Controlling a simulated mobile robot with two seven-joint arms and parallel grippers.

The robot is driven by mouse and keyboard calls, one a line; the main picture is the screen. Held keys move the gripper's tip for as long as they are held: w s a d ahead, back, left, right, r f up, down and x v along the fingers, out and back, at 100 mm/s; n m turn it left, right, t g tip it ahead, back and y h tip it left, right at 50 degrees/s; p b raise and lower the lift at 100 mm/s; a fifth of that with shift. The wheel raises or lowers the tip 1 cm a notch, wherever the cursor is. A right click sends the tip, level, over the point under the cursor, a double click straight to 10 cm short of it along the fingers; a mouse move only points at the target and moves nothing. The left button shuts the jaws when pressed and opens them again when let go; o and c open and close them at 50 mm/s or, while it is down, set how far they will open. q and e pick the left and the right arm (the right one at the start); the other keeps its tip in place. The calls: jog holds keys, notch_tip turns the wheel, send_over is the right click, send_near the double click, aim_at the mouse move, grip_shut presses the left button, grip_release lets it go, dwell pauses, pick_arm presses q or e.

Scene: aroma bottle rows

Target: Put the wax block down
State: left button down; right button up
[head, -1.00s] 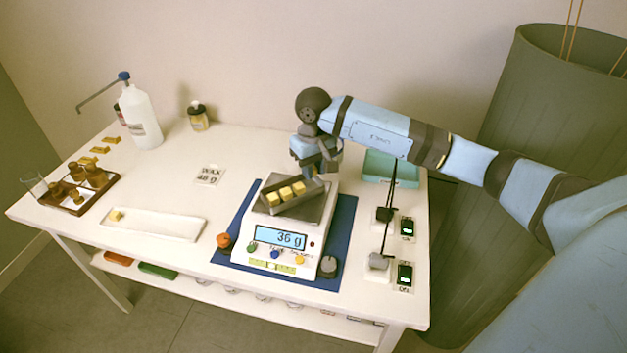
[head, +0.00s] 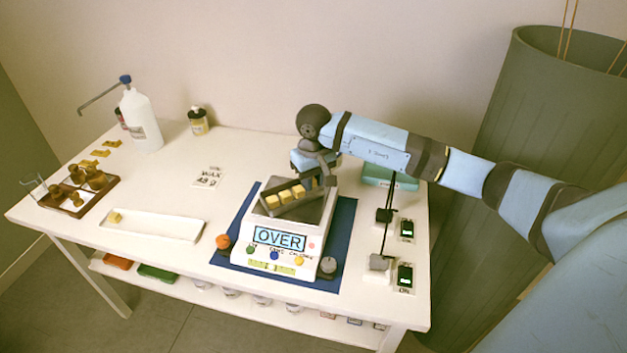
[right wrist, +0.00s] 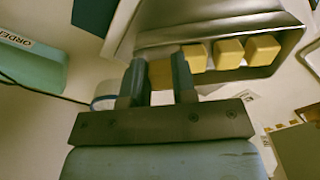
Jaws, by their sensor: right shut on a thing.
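My right gripper (head: 322,182) is over the right end of the grey metal pan (head: 283,210) on the scale. In the right wrist view its two fingers (right wrist: 158,78) are shut on a yellow wax block (right wrist: 160,73), at the pan's edge. I cannot tell whether this block touches the pan floor. Three other wax blocks (head: 285,195) lie in a row in the pan, and they also show in the right wrist view (right wrist: 229,53). The white scale (head: 240,252) reads OVER. A card (head: 208,178) reads WAX 48 g. My left gripper is not in view.
A blue mat (head: 342,225) lies under the scale. A long white tray (head: 160,227) with one yellow block (head: 115,217) is at left, near a brown bottle rack (head: 100,197). A teal tray (head: 378,178) and switches (head: 404,275) stand right of the scale.

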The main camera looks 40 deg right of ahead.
jog(key=o, duration=0.6)
jog(key=shift+s+a+f, duration=0.1)
jog(key=shift+s+f, duration=0.1)
jog(key=shift+f, duration=0.35)
jog(key=shift+s+a+f, duration=0.1)
jog(key=shift+s+f, duration=0.1)
jog(key=shift+f, duration=0.3)
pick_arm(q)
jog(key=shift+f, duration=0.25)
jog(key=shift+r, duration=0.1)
pick_arm(e)
jog(key=shift+r, duration=0.1)
jog(key=shift+r+p, duration=0.35)
jog(key=shift+p, duration=0.15)
jog(key=r, duration=0.2)
jog(key=w+r, duration=0.1)
jog(key=r, duration=0.1)
jog(key=shift+d+p, duration=0.3)
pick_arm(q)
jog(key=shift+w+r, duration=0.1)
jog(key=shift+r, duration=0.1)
pick_arm(e)
notch_tip(320, 180, up, 8)
jog(key=shift+s+r, duration=0.1)
jog(key=shift+r, duration=0.1)
